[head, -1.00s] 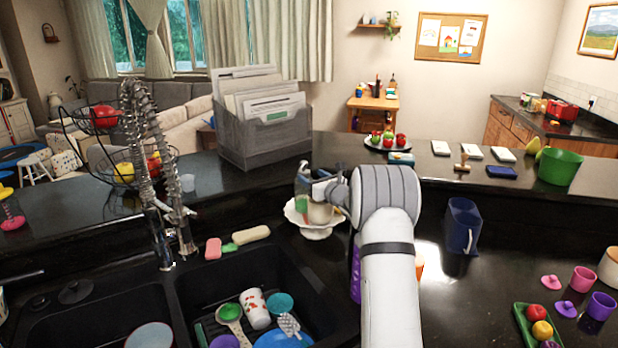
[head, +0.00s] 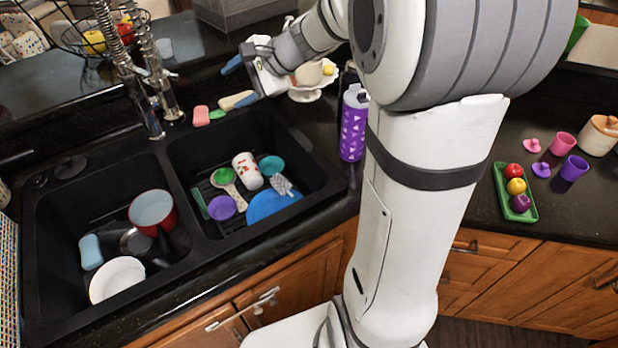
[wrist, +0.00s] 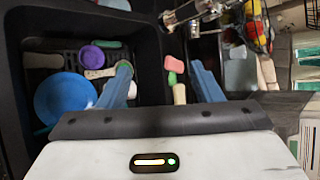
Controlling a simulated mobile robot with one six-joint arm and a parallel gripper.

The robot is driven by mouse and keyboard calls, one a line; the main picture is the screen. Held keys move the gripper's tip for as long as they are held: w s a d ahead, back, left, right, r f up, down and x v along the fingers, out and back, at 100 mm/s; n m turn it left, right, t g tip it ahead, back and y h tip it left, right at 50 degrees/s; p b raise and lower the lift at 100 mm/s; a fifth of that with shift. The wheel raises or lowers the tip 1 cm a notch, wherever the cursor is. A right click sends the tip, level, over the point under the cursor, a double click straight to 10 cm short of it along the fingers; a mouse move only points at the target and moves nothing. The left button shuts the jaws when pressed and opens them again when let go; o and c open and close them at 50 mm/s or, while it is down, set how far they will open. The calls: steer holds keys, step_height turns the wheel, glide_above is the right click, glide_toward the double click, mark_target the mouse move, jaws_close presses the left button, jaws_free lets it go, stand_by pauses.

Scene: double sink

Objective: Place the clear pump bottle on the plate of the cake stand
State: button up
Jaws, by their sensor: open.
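The white scalloped cake stand (head: 304,96) stands on the dark counter behind the right sink basin in the head view, partly behind my wrist. A beige rounded item (head: 308,74) and a small yellow item (head: 328,70) show at its plate. My gripper (head: 240,82) is open and empty, with its blue fingers pointing left, to the left of the stand and above the counter behind the sink. In the wrist view the two fingers (wrist: 160,68) are spread apart with nothing held between them. I cannot clearly make out the clear pump bottle; my arm hides part of the counter.
A purple patterned bottle (head: 353,124) stands right of the basin. Pink soap (head: 201,115) and a cream bar (head: 236,99) lie behind the sink near the coiled faucet (head: 150,80). The basins hold dishes. A green tray (head: 515,192) of toy fruit is at right.

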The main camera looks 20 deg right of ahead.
steer(key=s+d+f+n+g+h, duration=0.1)
steer(key=s+n, duration=0.3)
steer(key=s, duration=0.4)
steer(key=s+d+f+n+g+h, duration=0.1)
steer(key=s+n+h, duration=0.3)
steer(key=s, duration=0.5)
steer(key=s+d+f+n+g+h, duration=0.1)
steer(key=s+d+f+n+h, duration=0.2)
steer(key=s, duration=0.6)
steer(key=n, duration=0.2)
steer(key=shift+d+f+n, duration=0.15)
steer(key=shift+f+n, duration=0.1)
steer(key=shift+n, duration=0.05)
steer(key=shift+w+r, duration=0.1)
steer(key=shift+r, duration=0.1)
